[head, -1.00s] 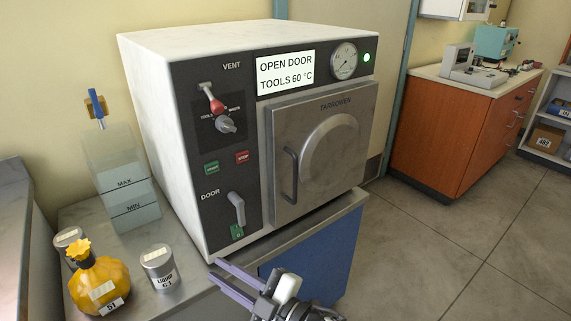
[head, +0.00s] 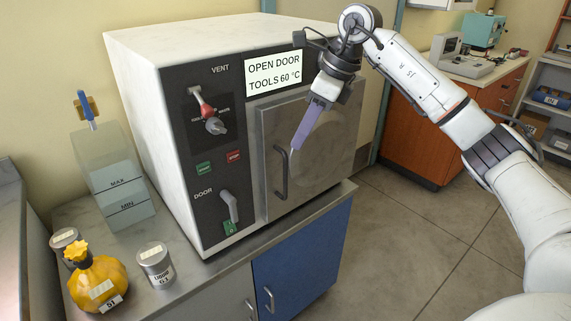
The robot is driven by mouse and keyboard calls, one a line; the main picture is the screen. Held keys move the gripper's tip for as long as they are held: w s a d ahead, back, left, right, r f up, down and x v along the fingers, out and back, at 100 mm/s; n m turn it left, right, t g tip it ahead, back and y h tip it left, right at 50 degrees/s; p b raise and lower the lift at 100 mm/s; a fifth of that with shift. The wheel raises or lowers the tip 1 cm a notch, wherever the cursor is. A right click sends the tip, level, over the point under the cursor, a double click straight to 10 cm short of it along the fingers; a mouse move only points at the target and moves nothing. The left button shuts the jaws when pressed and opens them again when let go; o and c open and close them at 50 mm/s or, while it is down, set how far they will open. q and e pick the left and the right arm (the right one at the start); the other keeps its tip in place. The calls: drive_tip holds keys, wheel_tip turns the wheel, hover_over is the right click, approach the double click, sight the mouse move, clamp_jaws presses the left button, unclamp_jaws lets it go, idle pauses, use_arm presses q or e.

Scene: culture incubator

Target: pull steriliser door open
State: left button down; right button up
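The steriliser (head: 150,70) is a white box with a dark front panel, standing on the bench. Its grey metal door (head: 270,135) looks shut, with a dark vertical bar handle (head: 281,176) at its left side. The display (head: 273,74) reads "OPEN DOOR TOOLS 60 °C". My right gripper (head: 298,147) has purple fingers pointing down at the upper part of the handle, in front of the door. One finger overlaps the other, so its opening and any contact with the handle cannot be told. A grey door lever (head: 230,206) hangs down at the lower left. My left gripper is not in view.
A water tank (head: 115,175), a yellow flask (head: 97,283) and two labelled tins, one in front (head: 156,264), stand on the bench left of the steriliser. A blue cupboard (head: 305,255) is below. Floor to the right is clear around my arm.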

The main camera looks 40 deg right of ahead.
drive_tip(key=x, duration=1)
drive_tip(key=shift+s, duration=0.1)
clamp_jaws()
